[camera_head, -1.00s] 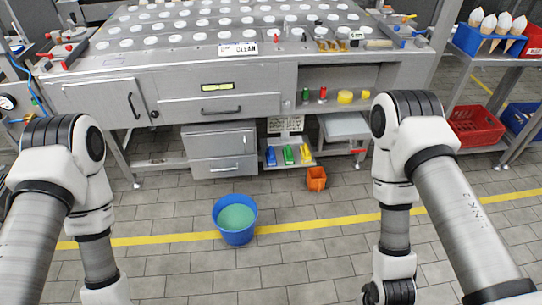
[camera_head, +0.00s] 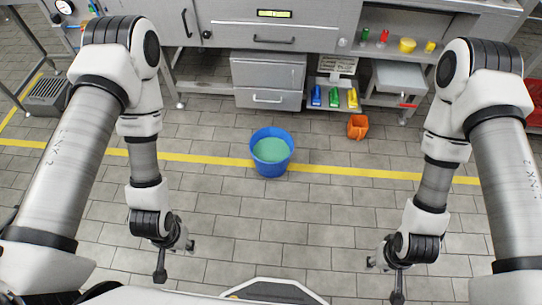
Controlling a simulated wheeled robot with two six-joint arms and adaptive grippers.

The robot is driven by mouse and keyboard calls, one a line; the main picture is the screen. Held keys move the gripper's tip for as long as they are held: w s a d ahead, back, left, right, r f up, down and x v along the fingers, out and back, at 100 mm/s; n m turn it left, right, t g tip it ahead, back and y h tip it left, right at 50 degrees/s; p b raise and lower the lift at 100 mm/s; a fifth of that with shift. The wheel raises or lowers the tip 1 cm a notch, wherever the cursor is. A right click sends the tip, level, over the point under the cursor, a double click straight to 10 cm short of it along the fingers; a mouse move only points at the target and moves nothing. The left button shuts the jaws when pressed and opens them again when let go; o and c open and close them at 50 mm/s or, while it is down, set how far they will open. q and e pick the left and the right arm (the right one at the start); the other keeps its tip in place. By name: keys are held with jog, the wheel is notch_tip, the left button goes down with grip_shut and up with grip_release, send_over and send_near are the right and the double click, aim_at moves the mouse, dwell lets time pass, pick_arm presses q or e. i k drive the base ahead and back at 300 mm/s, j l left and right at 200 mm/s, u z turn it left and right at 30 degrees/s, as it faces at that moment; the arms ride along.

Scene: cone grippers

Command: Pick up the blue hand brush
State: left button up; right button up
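A small blue item (camera_head: 317,96), which looks like the blue hand brush, stands on the low shelf under the counter. It is at the left of a row with a green one (camera_head: 334,98) and a yellow one (camera_head: 352,98). Its bristles are too small to make out. My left gripper (camera_head: 175,262) hangs over the floor at the lower left, its fingers apart and empty. My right gripper (camera_head: 384,279) hangs at the lower right, also with fingers apart and empty. Both are far from the blue item.
A blue bucket (camera_head: 271,153) with green liquid stands on the tiled floor between my arms and the shelf. An orange container (camera_head: 357,127) stands on the floor right of it. Grey drawers (camera_head: 268,82) flank the shelf on its left. The floor in front is mostly clear.

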aim_at(317, 94)
jog(key=i+l+u, duration=0.25)
jog(key=i+l, duration=0.25)
jog(key=i, duration=0.25)
jog(key=i+l+u, duration=0.3)
jog(key=i+l, duration=0.3)
jog(key=i, duration=0.1)
